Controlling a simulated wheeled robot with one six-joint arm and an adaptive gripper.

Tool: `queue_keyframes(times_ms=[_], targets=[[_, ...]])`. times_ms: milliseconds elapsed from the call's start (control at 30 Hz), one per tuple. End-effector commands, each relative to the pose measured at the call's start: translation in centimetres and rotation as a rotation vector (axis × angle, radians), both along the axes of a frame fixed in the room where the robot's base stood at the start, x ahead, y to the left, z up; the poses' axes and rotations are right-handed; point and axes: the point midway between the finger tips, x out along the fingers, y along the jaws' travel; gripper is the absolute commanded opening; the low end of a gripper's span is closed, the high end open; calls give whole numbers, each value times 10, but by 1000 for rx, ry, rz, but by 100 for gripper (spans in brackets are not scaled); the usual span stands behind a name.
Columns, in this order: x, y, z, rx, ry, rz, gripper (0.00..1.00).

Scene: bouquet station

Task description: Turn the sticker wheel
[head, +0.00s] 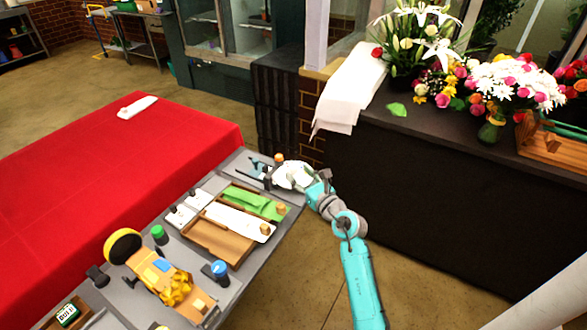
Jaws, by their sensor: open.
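My gripper (262,172) is at the far end of the grey work table (232,293), low over its top. It is open, with its dark fingers pointing left; they are small and partly merged with dark items there. A white rounded shape (293,176) shows at the wrist; I cannot tell whether it is part of my arm or the sticker wheel. I cannot tell for sure which is the sticker wheel.
A wooden tray (215,243) with white and green sheets lies mid-table. Green (158,233) and blue (220,269) knobs stand near it. A red-covered table (70,190) adjoins at left. A dark counter (420,170) with flower bouquets (430,35) stands right. Floor between is clear.

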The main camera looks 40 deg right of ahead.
Motion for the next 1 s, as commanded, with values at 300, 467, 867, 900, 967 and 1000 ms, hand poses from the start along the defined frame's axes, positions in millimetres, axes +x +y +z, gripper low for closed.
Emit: queue_keyframes(times_ms=[300, 467, 867, 900, 967, 1000], targets=[[35, -4, 1, 2, -1, 1, 55], [38, -4, 0, 2, 0, 0, 55], [38, -4, 0, 2, 0, 0, 3], [38, -4, 0, 2, -1, 0, 0], [38, -4, 0, 2, -1, 0, 0], [38, -4, 0, 2, -1, 0, 0]])
